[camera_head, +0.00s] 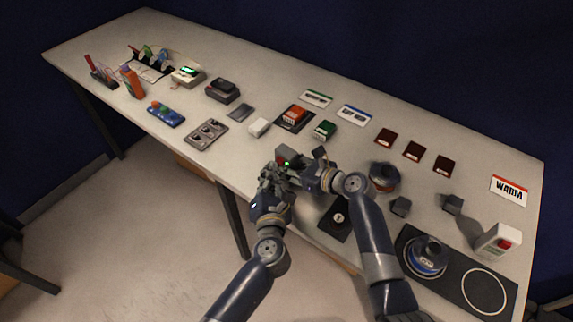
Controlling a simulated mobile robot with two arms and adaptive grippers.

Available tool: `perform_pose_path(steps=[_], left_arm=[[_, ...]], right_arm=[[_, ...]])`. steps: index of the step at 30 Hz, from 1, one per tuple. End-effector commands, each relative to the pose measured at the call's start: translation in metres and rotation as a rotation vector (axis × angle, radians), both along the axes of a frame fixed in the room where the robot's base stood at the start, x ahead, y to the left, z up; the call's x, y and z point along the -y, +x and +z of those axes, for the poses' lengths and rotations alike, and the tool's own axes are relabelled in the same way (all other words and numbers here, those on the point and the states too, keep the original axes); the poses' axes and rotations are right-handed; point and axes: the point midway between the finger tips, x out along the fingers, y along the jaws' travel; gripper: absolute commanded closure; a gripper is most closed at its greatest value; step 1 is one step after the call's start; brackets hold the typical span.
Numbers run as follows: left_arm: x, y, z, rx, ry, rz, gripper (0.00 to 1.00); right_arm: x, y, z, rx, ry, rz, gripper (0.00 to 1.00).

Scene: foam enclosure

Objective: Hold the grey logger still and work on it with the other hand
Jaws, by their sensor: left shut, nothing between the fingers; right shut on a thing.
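The grey logger (287,153) is near the front edge of the table, in the middle of the picture. A small green light and a red patch show on it, and the grippers hide much of its near side. My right gripper (309,168) is shut on the logger from its right side. My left gripper (272,175) is shut with nothing in it, close in front of the logger at its left. I cannot tell whether its fingertips touch the logger.
A white block (258,127) and green box (325,130) stand behind the logger. A grey three-part panel (206,134) lies to the left. A dark blue round object (384,176) stands to the right, and a black plate (337,219) lies in front. Bare table separates the rows.

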Motion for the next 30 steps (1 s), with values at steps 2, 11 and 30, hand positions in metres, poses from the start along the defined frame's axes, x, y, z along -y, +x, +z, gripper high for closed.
perform_pose_path(steps=[2, 11, 30], left_arm=[[-0.006, -0.007, -0.002, -0.003, 0.000, 0.001, 1.00], [-0.026, -0.030, -0.001, -0.002, 0.001, 0.000, 1.00], [-0.037, -0.042, -0.001, -0.001, 0.001, 0.000, 1.00]], right_arm=[[0.000, 0.000, -0.001, -0.002, -0.001, 0.000, 0.97], [0.000, 0.000, -0.001, -0.002, -0.001, 0.000, 0.97], [0.000, 0.000, -0.001, -0.001, -0.002, 0.000, 0.59]])
